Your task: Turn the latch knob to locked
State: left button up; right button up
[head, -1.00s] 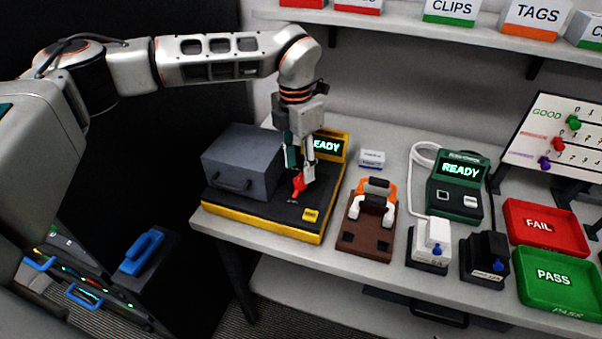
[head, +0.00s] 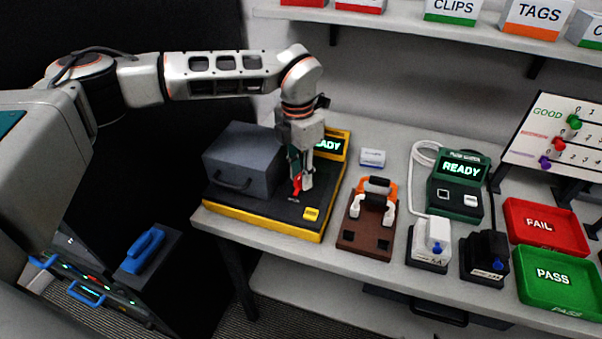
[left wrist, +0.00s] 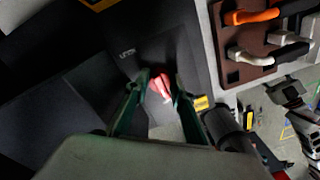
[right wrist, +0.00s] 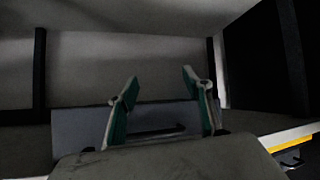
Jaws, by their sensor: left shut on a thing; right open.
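The latch knob (head: 297,187) is red and sits on the dark top of a yellow-edged station (head: 262,226), in front of a grey box with a handle. My left gripper (head: 301,178) points down at the knob from above. In the left wrist view the red knob (left wrist: 161,86) lies between the green-backed fingers, which are shut on it. The fingers partly hide it, and I cannot read its setting. My right gripper (right wrist: 160,88) shows only in the right wrist view, open and empty, its fingers spread apart.
The grey box (head: 242,160) stands left of the knob, and a lit READY display (head: 330,145) behind it. A yellow button (head: 311,214) is close on the right. Further right are a brown board (head: 362,238) and a green tester (head: 459,187).

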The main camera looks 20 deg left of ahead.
jog(key=shift+r, duration=0.15)
pick_arm(q)
jog(key=m+p, duration=0.2)
jog(key=m, duration=0.2)
jog(key=shift+r, duration=0.1)
jog(key=shift+m, duration=0.4)
jog(key=m+p, duration=0.1)
jog(key=m, duration=0.1)
jog(key=shift+d+m, duration=0.1)
jog(key=shift+m, duration=0.3)
jog(key=shift+m+p, duration=0.3)
jog(key=shift+m, duration=0.6)
jog(key=m, duration=0.4)
jog(key=shift+s+m+y, duration=0.1)
jog(key=shift+m+y, duration=0.2)
jog(key=shift+m, duration=1.9)
pick_arm(e)
jog(key=shift+s+d+r+h, duration=0.2)
jog(key=shift+s+d, duration=0.1)
jog(key=shift+d, duration=0.25)
jog(key=shift+s+d+r+h, duration=0.1)
jog(key=shift+s+d+h, duration=0.15)
jog(key=shift+d, duration=0.25)
